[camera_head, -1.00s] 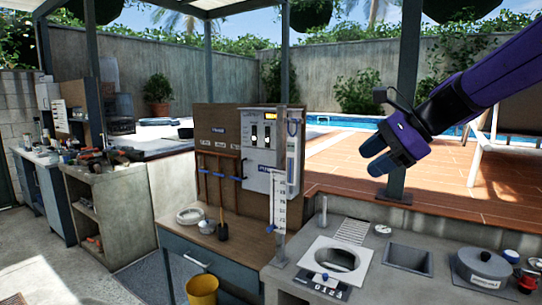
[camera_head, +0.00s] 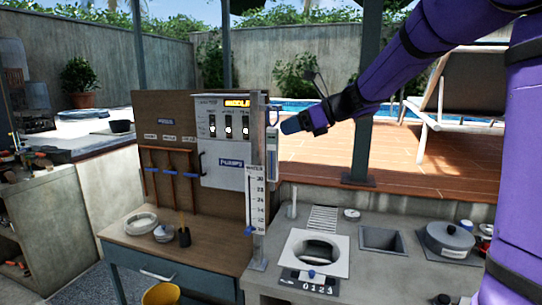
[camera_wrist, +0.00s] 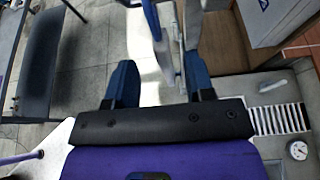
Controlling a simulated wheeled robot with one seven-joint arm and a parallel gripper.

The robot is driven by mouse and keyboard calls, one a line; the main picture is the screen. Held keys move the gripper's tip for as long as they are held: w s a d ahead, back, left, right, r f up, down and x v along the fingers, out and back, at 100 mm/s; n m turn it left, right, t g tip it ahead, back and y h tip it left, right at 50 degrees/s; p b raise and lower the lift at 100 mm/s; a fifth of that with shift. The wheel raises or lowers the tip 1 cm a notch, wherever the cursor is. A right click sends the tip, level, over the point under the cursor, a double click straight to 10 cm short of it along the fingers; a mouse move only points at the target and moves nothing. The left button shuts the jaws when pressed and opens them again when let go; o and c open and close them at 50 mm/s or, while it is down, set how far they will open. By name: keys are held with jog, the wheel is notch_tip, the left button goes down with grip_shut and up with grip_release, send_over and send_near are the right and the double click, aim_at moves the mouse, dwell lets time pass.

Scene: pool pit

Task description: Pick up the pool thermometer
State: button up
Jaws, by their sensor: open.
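A slim pale hanging piece (camera_head: 271,138), which looks like the pool thermometer, hangs beside the upper part of an upright post with a numbered scale. Its details are too small to read. My gripper (camera_head: 290,125) is just right of it in the head view, seen side-on, and looks empty. In the wrist view my gripper (camera_wrist: 160,82) has its two blue fingers spread apart. Pale and blue upright parts stand beyond and between the fingers there. I cannot tell which of them is the thermometer, or whether anything touches.
The numbered scale (camera_head: 257,200) stands close to the gripper. A white control box (camera_head: 222,140) on a brown board is to the left. The stone counter (camera_head: 390,275) below holds a sink, a lidded pot (camera_head: 449,236) and a round dial (camera_head: 352,214).

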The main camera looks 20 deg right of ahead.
aim_at(278, 132)
jog(key=shift+f+x, duration=0.15)
jog(key=shift+x, duration=1.3)
jog(key=shift+f+x, duration=0.15)
jog(key=shift+x, duration=1.35)
jog(key=shift+d, duration=0.15)
grip_shut()
